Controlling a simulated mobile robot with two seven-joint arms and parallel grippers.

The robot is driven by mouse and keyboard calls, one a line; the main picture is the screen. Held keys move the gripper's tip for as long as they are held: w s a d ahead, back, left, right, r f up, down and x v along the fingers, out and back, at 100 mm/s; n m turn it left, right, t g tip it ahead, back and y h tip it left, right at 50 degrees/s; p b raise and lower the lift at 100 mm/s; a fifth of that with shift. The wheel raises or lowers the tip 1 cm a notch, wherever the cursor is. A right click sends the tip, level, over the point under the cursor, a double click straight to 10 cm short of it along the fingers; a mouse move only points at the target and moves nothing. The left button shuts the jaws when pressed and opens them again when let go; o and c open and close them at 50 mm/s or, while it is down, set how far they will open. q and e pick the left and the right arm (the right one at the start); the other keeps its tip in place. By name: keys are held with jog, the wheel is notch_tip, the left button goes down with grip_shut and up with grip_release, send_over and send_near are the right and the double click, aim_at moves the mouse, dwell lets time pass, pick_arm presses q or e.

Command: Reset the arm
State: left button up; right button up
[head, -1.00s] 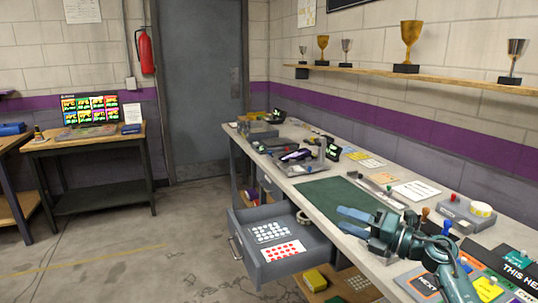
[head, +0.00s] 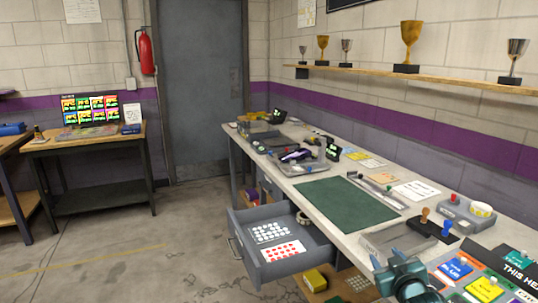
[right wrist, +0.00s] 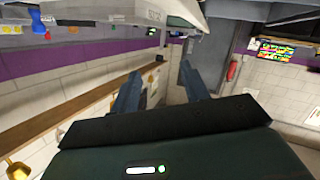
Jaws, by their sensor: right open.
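My right gripper (head: 388,272) shows at the lower right of the head view, at the front edge of the workbench (head: 345,232). In the right wrist view its two blue-grey fingers (right wrist: 162,84) stand apart with nothing between them. The wrist view is tilted, with the bench at the top and the wall and shelf at the left. My left gripper is not in view.
A green mat (head: 345,200) lies bare on the bench. An open drawer (head: 290,268) sticks out below with sticker sheets inside. Stampers (head: 425,216) and coloured cards (head: 485,289) lie near the arm. The floor (head: 120,245) at the left is clear.

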jog(key=s+a+f+g+y, duration=0.2)
jog(key=s+a+f, duration=0.6)
jog(key=s+f, duration=0.45)
jog(key=s+a+f+g, duration=0.1)
jog(key=s+a, duration=0.2)
jog(key=s, duration=0.7)
jog(key=s+a+f+g+y, duration=0.1)
jog(key=s+a, duration=0.3)
jog(key=s, duration=0.6)
jog(key=shift+s+a+f+g+y, duration=0.35)
jog(key=shift+f+g, duration=0.15)
jog(key=shift+f, duration=0.1)
